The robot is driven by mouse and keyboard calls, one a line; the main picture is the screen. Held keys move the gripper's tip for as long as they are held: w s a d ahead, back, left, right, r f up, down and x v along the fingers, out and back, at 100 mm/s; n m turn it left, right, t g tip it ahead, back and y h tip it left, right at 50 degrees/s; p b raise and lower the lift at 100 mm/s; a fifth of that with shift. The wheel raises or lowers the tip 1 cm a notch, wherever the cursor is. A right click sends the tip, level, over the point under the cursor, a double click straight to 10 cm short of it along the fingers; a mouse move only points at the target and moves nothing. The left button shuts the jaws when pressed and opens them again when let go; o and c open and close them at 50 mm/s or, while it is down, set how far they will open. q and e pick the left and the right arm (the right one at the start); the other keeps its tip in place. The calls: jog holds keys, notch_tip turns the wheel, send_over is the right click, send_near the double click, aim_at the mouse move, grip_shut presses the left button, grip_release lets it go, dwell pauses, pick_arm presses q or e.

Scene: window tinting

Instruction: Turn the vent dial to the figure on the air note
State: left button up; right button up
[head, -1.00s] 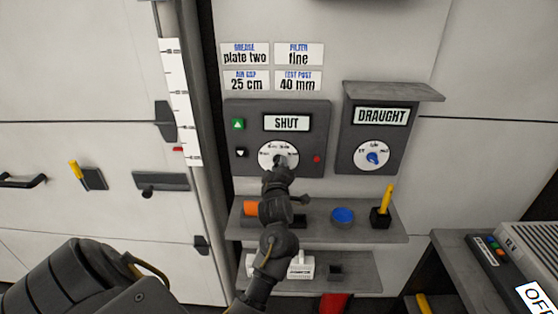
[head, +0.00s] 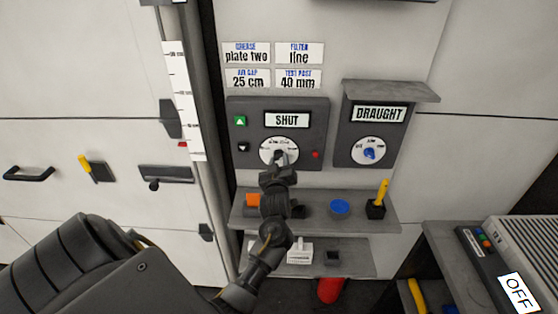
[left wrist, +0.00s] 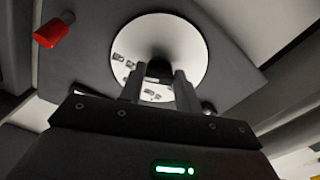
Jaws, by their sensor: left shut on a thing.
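The vent dial (head: 265,151) is a white disc with small markings on a dark panel, under a display (head: 287,120) reading "SHUT". My left gripper (head: 280,157) is at the dial and shut on its dark knob. In the left wrist view the fingers (left wrist: 160,80) close on the knob (left wrist: 160,67) at the middle of the white disc (left wrist: 188,48). The fingers hide part of the dial, and its figures are too small to read. The air note (head: 247,79) above the panel reads "AIR GAP 25 cm".
Right of the panel is a "DRAUGHT" box (head: 350,130) with a blue-knobbed dial (head: 369,151). Other notes read "plate two" (head: 246,54) and "40 mm" (head: 298,79). A shelf (head: 310,222) below holds a blue disc (head: 340,207) and a cup with a yellow handle (head: 376,209).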

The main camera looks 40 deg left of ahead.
dwell(0.4)
pick_arm(q)
jog(key=o, duration=1)
jog(key=shift+a, duration=0.1)
jog(key=shift+s, duration=0.1)
jog(key=shift+s+d+r+p, duration=0.1)
jog(key=shift+s+d+p, duration=0.15)
jog(key=shift+d+p, duration=0.15)
jog(key=p+v, duration=0.3)
jog(key=v, duration=0.7)
jog(key=shift+a+p, duration=0.1)
jog(key=shift+p, duration=0.3)
